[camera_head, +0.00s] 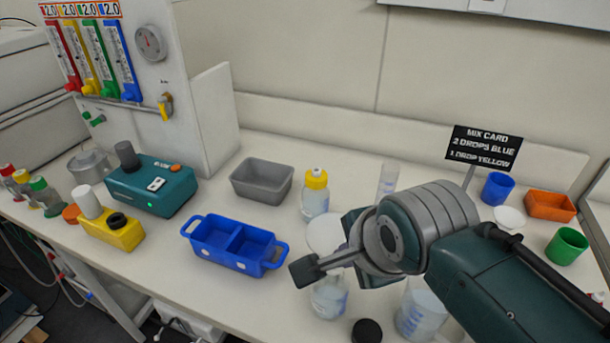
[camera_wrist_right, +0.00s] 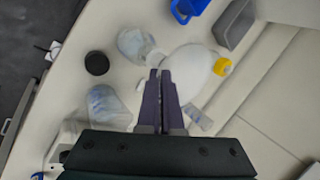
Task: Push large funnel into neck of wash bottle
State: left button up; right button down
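The large white funnel (camera_head: 323,228) shows above the clear wash bottle (camera_head: 329,300) in the head view. In the right wrist view the wide funnel (camera_wrist_right: 198,66) lies in line with the wash bottle's neck, beside the bottle (camera_wrist_right: 133,43). The stem is mostly hidden, so I cannot tell how deep it sits. My right gripper (camera_head: 303,270) reaches across in front of the funnel and bottle. Its dark fingers (camera_wrist_right: 159,74) lie close together and look shut, with tips at the funnel's edge; touching is unclear. My left gripper is not in view.
A yellow-capped bottle (camera_head: 316,197) stands just behind the funnel. A blue divided tray (camera_head: 238,268) and grey bin (camera_head: 262,199) lie left. A black cap (camera_head: 367,331) and a clear container (camera_head: 420,312) are at the front. A card sign (camera_head: 484,148) stands right.

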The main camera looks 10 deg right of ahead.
jog(key=shift+f, duration=0.15)
jog(key=c, duration=1)
grip_release()
